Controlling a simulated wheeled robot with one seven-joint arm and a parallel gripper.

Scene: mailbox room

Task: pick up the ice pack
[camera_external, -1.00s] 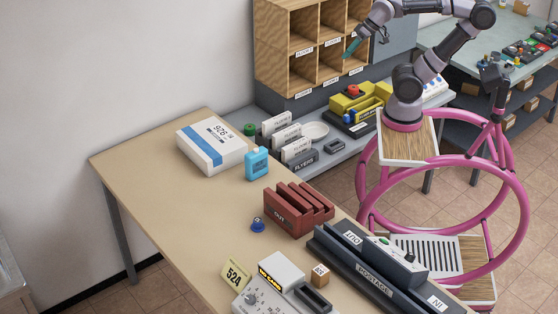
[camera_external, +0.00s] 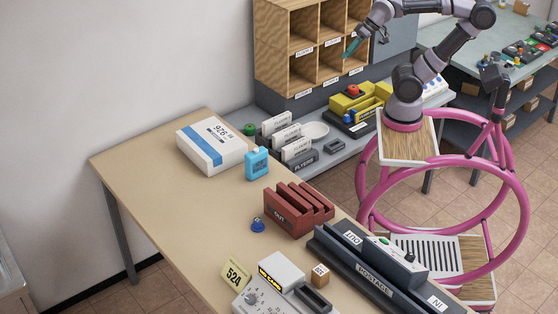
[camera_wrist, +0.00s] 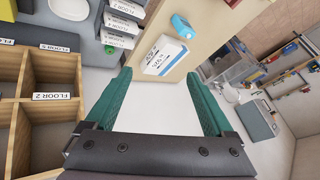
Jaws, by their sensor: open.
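The ice pack is most likely the small light-blue block (camera_external: 257,163) with a pale cap. It stands upright on the tan table, beside the right end of a white box with a blue stripe. It also shows in the wrist view as a blue piece (camera_wrist: 182,27) near the top, just above the box. My gripper (camera_external: 351,48) is raised by the wooden pigeonholes, well away from the blue block. In the wrist view its two teal fingers (camera_wrist: 158,75) are wide apart with nothing between them.
The white box (camera_external: 211,145) lies left of the blue block. A dark red slotted holder (camera_external: 290,215) and a blue stamp (camera_external: 257,225) are nearer the front. Flyer holders (camera_external: 297,150) stand on the grey bench behind. The wooden pigeonholes (camera_external: 302,70) are close to my gripper. The table's left part is clear.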

